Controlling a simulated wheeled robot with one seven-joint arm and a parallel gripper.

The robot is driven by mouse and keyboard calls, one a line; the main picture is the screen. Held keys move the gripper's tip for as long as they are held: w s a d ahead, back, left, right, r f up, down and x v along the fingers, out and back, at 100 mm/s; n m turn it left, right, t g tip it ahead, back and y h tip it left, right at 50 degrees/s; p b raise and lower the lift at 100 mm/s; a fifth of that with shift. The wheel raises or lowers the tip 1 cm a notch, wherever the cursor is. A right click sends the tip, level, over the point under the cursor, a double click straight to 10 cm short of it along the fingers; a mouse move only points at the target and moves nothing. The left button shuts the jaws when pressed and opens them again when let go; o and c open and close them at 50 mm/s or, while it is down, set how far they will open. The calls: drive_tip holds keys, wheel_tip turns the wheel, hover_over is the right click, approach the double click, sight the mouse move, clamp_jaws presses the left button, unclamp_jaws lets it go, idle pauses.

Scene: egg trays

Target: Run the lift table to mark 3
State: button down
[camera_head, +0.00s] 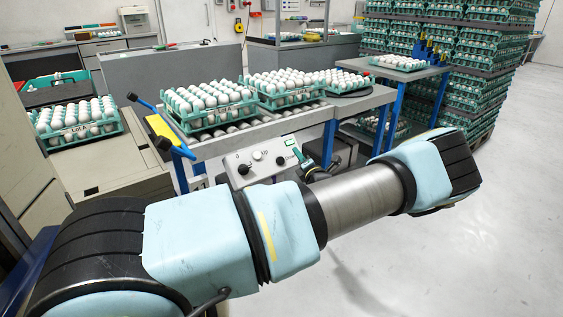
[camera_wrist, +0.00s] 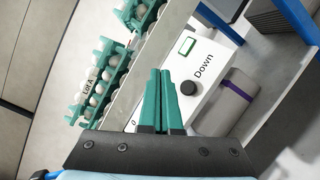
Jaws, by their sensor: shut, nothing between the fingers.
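A white control panel (camera_head: 262,162) is on the front of the roller bench, with dark knobs and a small green-framed display (camera_head: 291,143). In the wrist view the panel (camera_wrist: 207,60) shows the word "Down" beside a round black knob (camera_wrist: 188,88), and the green-framed display (camera_wrist: 187,45). My gripper (camera_wrist: 160,72) is shut and empty. Its green fingers point toward the panel, with the tips left of the black knob in the picture; I cannot tell if they touch anything. In the head view my gripper (camera_head: 297,152) is at the panel's right end. I cannot make out a mark 3 or the display's reading.
Egg trays (camera_head: 218,119) stand on the roller bench above the panel. Another egg tray (camera_head: 119,128) is on the left counter. A blue-legged table (camera_head: 428,72) and tall egg stacks (camera_head: 475,95) stand at right. The floor at right is clear.

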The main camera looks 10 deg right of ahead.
sight(280, 161)
drive_tip(key=shift+w+a+f+b, duration=0.45)
drive_tip(key=shift+w+f+b, duration=0.5)
drive_tip(key=shift+w+f, duration=0.05)
drive_tip(key=shift+w+a+f+b, duration=0.5)
drive_tip(key=shift+w+f+b, duration=0.45)
drive_tip(key=shift+b, duration=0.05)
drive_tip(key=shift+w+a+f+b, duration=0.45)
drive_tip(key=shift+w+f+b, duration=0.5)
drive_tip(key=shift+w+f, duration=0.05)
drive_tip(key=shift+a, duration=0.1)
drive_tip(key=shift+w+a+f, duration=0.1)
drive_tip(key=shift+w+f, duration=0.2)
